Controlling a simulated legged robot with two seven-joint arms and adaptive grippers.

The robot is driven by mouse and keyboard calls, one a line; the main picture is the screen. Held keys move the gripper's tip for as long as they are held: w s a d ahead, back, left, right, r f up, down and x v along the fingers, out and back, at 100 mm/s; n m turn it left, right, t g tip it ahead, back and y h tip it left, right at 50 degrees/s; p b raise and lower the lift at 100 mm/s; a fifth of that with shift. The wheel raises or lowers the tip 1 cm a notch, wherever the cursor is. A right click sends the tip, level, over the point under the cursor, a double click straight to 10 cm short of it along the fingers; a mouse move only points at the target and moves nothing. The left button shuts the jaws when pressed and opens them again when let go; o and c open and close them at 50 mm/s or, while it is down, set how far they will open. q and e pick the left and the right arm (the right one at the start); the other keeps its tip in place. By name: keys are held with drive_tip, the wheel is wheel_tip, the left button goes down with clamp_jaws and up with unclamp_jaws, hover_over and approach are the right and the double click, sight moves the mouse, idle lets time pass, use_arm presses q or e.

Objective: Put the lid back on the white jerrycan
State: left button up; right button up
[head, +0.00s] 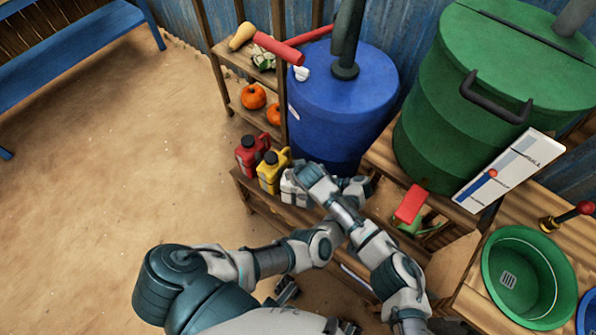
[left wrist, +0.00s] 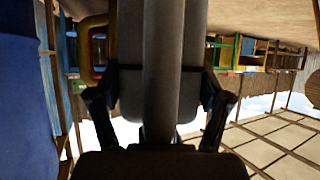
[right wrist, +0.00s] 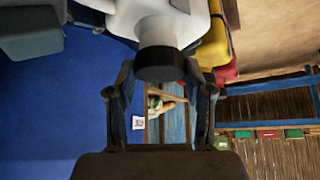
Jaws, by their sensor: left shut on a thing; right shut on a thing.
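The white jerrycan (head: 291,190) stands upright on the low wooden shelf, at the right end of a row of jerrycans; my arms partly cover it in the head view. In the right wrist view its white body and neck (right wrist: 163,28) are close up. My right gripper (right wrist: 160,85) is shut on the dark round lid (right wrist: 160,64). The lid lines up with the neck and appears to meet it; whether it is seated I cannot tell. My left gripper (left wrist: 158,100) is shut on a pale, rounded part, seemingly of the white jerrycan. Both fingertip pairs are hidden in the head view.
A yellow jerrycan (head: 270,172) and a red jerrycan (head: 249,154) stand just left of the white one. A blue barrel (head: 335,115) rises close behind. A red-handled thing (head: 410,204) and a green basin (head: 529,277) are to the right. My forearms cross near the shelf.

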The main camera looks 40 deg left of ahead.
use_arm(q)
drive_tip(key=shift+r, duration=0.1)
use_arm(e)
drive_tip(key=shift+f, duration=0.2)
use_arm(q)
clamp_jaws()
use_arm(e)
drive_tip(key=shift+d, duration=0.1)
drive_tip(key=shift+s+m, duration=0.1)
drive_tip(key=shift+m, duration=0.4)
drive_tip(key=shift+m+t+h, duration=0.6)
drive_tip(key=shift+m, duration=0.5)
drive_tip(key=o, duration=0.8)
drive_tip(key=shift+r, duration=2.25)
